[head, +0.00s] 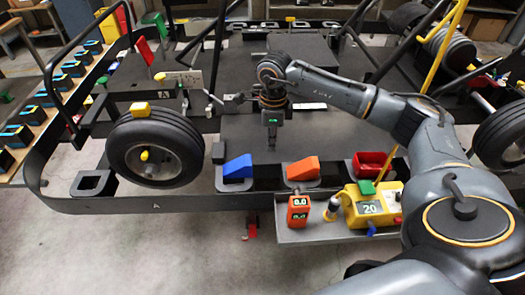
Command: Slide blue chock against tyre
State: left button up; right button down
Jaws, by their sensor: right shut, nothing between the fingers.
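The blue chock (238,168) is a wedge sitting on a dark pad, to the right of the tyre (125,140). My right gripper (272,144) points down, shut and empty, above the dark deck, behind and to the right of the blue chock. It does not touch the chock. My left gripper is not in view.
An orange chock (302,169) sits right of the blue one. A dark rail (155,205) runs along the front. The deck behind the chocks is clear.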

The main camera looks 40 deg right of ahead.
aim_at(236, 164)
notch_tip(236, 164, down, 6)
jog(key=p, duration=0.2)
pick_arm(q)
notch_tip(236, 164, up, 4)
jog(key=p, duration=0.2)
pick_arm(e)
jog(key=w+a+b, duration=0.1)
jog(key=w+a, duration=0.1)
jog(key=w+a+f+b, duration=0.1)
jog(key=w+a+b, duration=0.1)
jog(key=a, duration=0.1)
jog(key=w+a+f+b, duration=0.1)
jog(key=w+a, duration=0.1)
jog(key=a, duration=0.1)
jog(key=shift+a+f, duration=0.15)
jog(key=shift+a, duration=0.05)
jog(key=shift+w+a, duration=0.15)
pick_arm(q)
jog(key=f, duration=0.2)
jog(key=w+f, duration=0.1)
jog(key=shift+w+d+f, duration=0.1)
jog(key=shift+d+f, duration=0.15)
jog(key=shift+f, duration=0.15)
pick_arm(e)
jog(key=shift+r, duration=0.25)
